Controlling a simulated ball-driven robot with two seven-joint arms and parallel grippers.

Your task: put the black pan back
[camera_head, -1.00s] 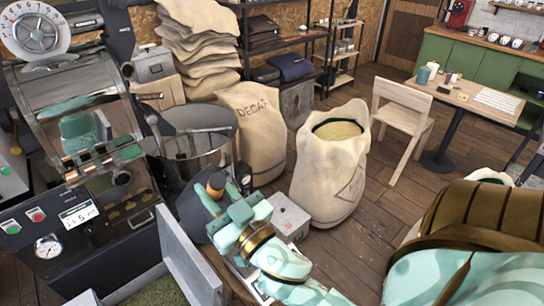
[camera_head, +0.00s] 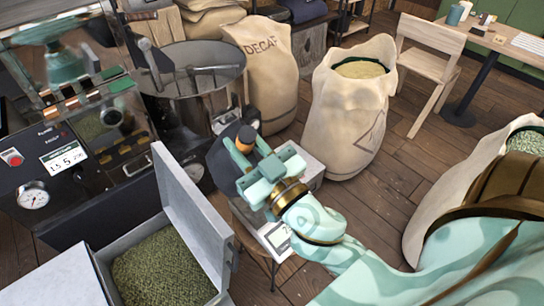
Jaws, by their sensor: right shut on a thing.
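The black pan (camera_head: 223,168) is dark and partly hidden behind my right gripper (camera_head: 247,166). My right gripper is shut on the pan and holds it tilted, left of a small grey box (camera_head: 312,170). An orange-tipped dark part (camera_head: 246,138) stands up by the fingers; I cannot tell whether it belongs to the pan. My arm hides much of the scale and stand. My left gripper is not in view.
An open grey bin of green beans (camera_head: 165,268) stands in front, its lid (camera_head: 190,215) raised close to the pan. The roaster's round cooling tray (camera_head: 190,90) is behind. A DECAF sack (camera_head: 265,70) and an open sack (camera_head: 350,110) stand further back.

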